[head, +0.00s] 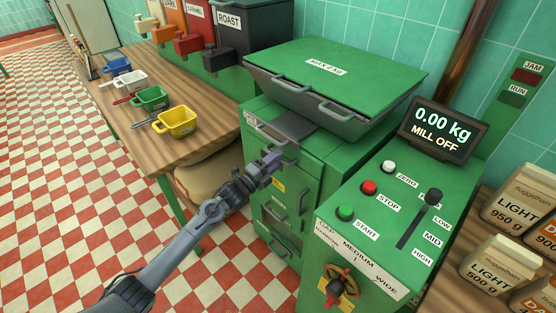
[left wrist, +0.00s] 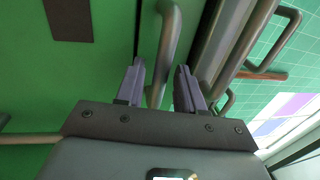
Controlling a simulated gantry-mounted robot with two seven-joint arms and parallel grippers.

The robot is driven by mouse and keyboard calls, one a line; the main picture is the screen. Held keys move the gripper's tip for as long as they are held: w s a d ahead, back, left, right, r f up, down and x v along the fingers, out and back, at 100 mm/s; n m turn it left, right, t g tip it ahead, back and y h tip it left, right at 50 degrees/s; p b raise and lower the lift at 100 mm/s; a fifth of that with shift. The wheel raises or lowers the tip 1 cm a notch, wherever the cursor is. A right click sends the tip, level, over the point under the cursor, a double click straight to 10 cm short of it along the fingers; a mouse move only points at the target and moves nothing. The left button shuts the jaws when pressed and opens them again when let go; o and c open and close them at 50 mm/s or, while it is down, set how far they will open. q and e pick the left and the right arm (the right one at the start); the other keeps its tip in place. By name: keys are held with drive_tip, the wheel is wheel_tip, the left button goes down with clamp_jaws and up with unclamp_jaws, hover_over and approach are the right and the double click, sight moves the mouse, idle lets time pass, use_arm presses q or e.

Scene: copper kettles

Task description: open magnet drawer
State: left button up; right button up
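The green mill cabinet (head: 318,160) stands in the middle of the head view, with several drawer fronts and grey bar handles. A lower handle (head: 277,207) and the one below it (head: 279,244) show clearly. I cannot tell from a label which drawer is the magnet drawer. My left gripper (head: 272,162) is at the upper drawer front, partly hiding it. In the left wrist view its purple fingers (left wrist: 160,88) are apart, with a grey bar handle (left wrist: 169,45) reaching between them. Contact with the bar is not clear. My right gripper is out of view.
The green hopper lid (head: 335,75) with its front handles overhangs the drawers. The control panel (head: 400,210) with buttons and a lever stands at right. A wooden table (head: 150,95) with coloured scoops is at left. The checkered floor (head: 100,210) before the cabinet is free.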

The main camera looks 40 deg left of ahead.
use_arm(q)
drive_tip(key=shift+w+d+r, duration=0.1)
drive_tip(key=shift+w, duration=0.4)
drive_tip(key=shift+c, duration=0.5)
clamp_jaws()
